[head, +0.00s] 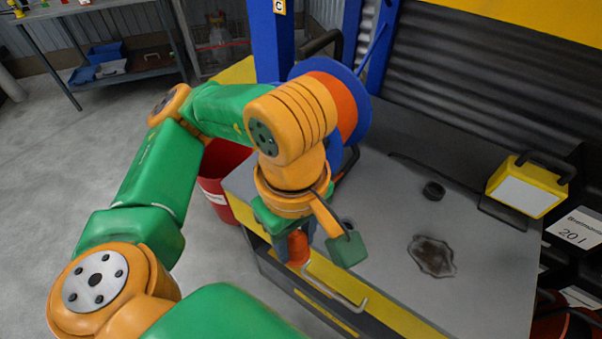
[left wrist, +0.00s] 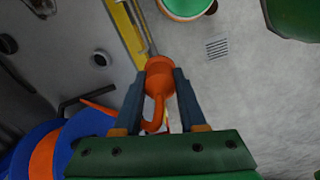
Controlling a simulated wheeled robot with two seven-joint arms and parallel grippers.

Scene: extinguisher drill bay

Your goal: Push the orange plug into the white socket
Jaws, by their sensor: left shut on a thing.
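The orange plug (head: 298,248) is between the fingers of my left gripper (head: 304,246), near the front edge of the grey workbench. In the left wrist view the plug (left wrist: 159,72) shows a wide round end and a curved orange tail. The two dark fingers of my left gripper (left wrist: 167,78) are shut on it from both sides. My right gripper is not in view.
A blue and orange reel (head: 345,100) stands behind my left wrist. A yellow lamp (head: 526,187), a black ring (head: 433,190) and a dark stain (head: 432,256) are on the workbench (head: 385,205). A red bucket (head: 217,190) stands left of the bench. A bent handle (head: 335,296) juts from its front.

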